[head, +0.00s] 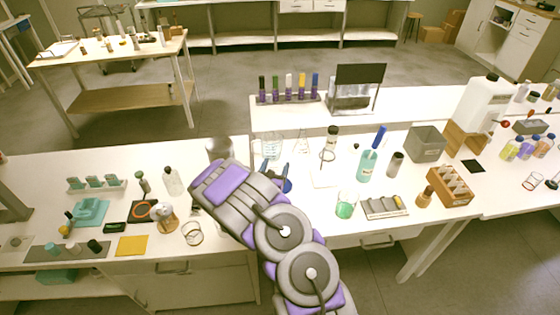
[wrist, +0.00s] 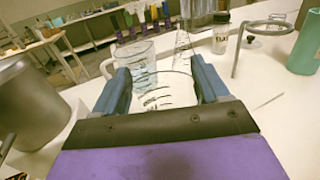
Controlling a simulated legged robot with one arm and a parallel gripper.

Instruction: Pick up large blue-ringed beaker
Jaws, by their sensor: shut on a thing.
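My gripper (head: 276,168) is low over the middle bench, its two blue fingers pointing away from me. In the wrist view my gripper (wrist: 162,78) has its fingers on both sides of a clear glass beaker (wrist: 165,92) with black graduation marks, and it is shut on this beaker. The beaker's lower part is hidden by the gripper body, and no blue ring on it shows clearly in the wrist view.
A glass measuring jug (head: 272,144) and a conical flask (head: 303,143) stand just beyond the gripper. A dark grey cylinder (head: 219,149) is to the left. A ring stand (head: 328,155) and a teal bottle (head: 367,165) are to the right, with a green-liquid beaker (head: 346,205) nearer.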

